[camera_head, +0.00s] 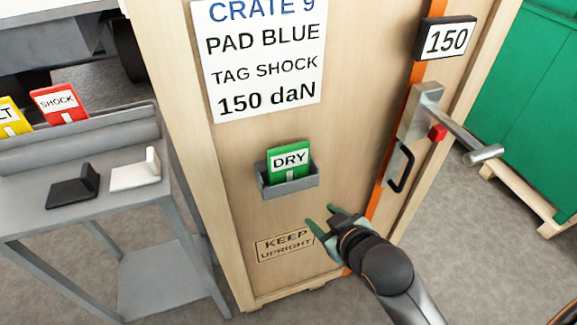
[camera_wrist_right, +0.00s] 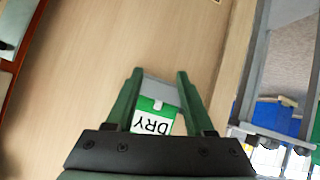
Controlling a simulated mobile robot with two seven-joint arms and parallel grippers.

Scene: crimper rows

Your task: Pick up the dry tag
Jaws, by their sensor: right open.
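The dry tag (camera_head: 288,159) is green with a white label reading DRY. It stands in a small grey holder (camera_head: 290,187) on the front of the wooden crate. My right gripper (camera_head: 323,217) is open, below and to the right of the holder in the head view. In the right wrist view the dry tag (camera_wrist_right: 152,122) shows upside down between the two green fingers of my right gripper (camera_wrist_right: 160,80), with the grey holder (camera_wrist_right: 160,92) beyond it. The fingers do not grip the tag. My left gripper is not in view.
The wooden crate (camera_head: 225,150) carries a sign (camera_head: 262,55), a 150 plate (camera_head: 446,38) and a protruding metal lever (camera_head: 455,125) at right. A grey cart (camera_head: 30,210) at left holds a red SHOCK tag (camera_head: 60,104), a yellow tag (camera_head: 12,118), and black and white pads.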

